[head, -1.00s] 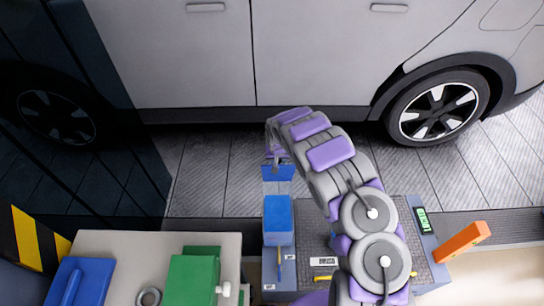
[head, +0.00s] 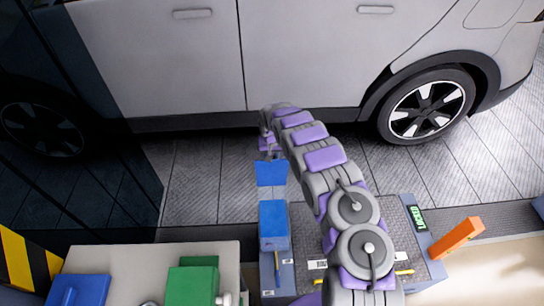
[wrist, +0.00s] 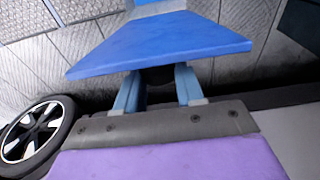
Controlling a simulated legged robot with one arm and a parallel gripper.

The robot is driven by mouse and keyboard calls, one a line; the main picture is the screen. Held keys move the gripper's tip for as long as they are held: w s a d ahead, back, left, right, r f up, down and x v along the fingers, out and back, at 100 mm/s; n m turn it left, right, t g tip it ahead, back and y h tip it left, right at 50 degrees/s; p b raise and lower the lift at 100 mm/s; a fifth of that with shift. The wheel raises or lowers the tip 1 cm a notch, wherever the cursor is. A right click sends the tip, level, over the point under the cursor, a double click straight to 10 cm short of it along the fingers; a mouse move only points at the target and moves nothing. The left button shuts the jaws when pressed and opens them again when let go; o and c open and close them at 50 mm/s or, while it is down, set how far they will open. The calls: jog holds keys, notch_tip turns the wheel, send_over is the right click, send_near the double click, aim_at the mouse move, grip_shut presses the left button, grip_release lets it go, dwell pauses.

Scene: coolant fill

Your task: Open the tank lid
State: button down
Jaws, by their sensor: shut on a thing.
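My gripper (wrist: 158,90) is in front of the car, at the far end of my arm, and it also shows in the head view (head: 268,150). Its two light-blue fingers are on either side of a dark part, probably a grip, behind a flat blue plate that appears to be the tank lid (wrist: 160,48). In the head view the lid (head: 271,173) is just below the gripper. The blue tank-like box (head: 273,222) stands nearer to me, with a small gap between it and the lid. I cannot tell whether a hinge joins them.
A light-grey car (head: 300,60) stands beyond the arm. A green container (head: 192,285) and another blue object (head: 80,290) sit on the bench (head: 140,256) at the lower left. An orange block (head: 456,238) lies at the right. Grey floor lies between bench and car.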

jog(key=c, duration=1.1)
grip_release()
jog(key=shift+a, duration=0.1)
jog(key=o, duration=0.4)
jog(key=shift+a, duration=0.25)
jog(key=shift+d+r, duration=0.1)
jog(key=shift+d, duration=0.15)
jog(key=shift+d+r, duration=0.1)
jog(key=shift+r, duration=0.15)
jog(key=r+p, duration=0.1)
jog(key=r, duration=0.4)
jog(key=s+r+p, duration=0.1)
jog(key=r, duration=0.5)
jog(key=s+r+p, duration=0.1)
jog(key=r, duration=0.4)
jog(key=shift+a+r+p, duration=0.2)
jog(key=shift+a+p, duration=0.2)
